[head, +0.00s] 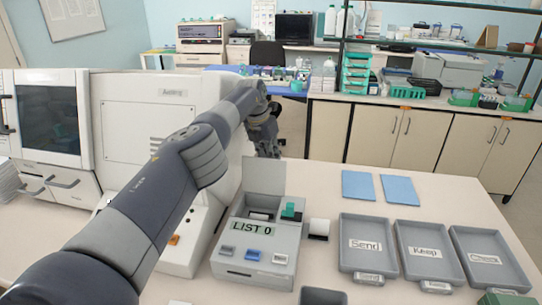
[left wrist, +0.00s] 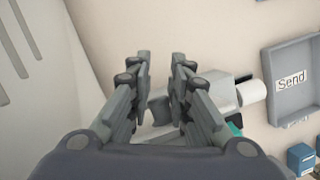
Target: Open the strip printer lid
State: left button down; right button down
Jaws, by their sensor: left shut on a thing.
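The strip printer (head: 241,266) is a grey box on the bench with a "LIST 0" display and several buttons on its sloped front. Its grey lid (head: 264,176) stands up at the back, raised off the body, and a recess with white paper shows below it. My left gripper (head: 268,150) is at the lid's top edge, its fingers partly hidden by my arm. In the left wrist view my left gripper (left wrist: 158,75) has its fingers on either side of the grey lid (left wrist: 159,112), shut on it. My right gripper does not show.
Grey trays marked Send (head: 361,278), Keep (head: 424,278) and another (head: 490,276) stand at the right. A white roll (head: 319,228) sits beside the printer. Two blue sheets (head: 358,185) lie behind the trays. A large white machine (head: 140,140) stands at the left.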

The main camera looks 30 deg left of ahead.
pick_arm(q)
jog(key=shift+s+a+f, duration=0.3)
jog(key=shift+a+f, duration=0.25)
jog(key=shift+f, duration=0.05)
jog(key=c, duration=1.5)
grip_release()
jog(key=shift+a, duration=0.15)
jog(key=shift+o, duration=0.2)
jog(key=shift+a+f, duration=0.1)
jog(key=shift+a, duration=0.15)
jog(key=shift+w+d+r, duration=0.1)
jog(key=shift+d+r, duration=0.1)
jog(key=shift+d, duration=0.05)
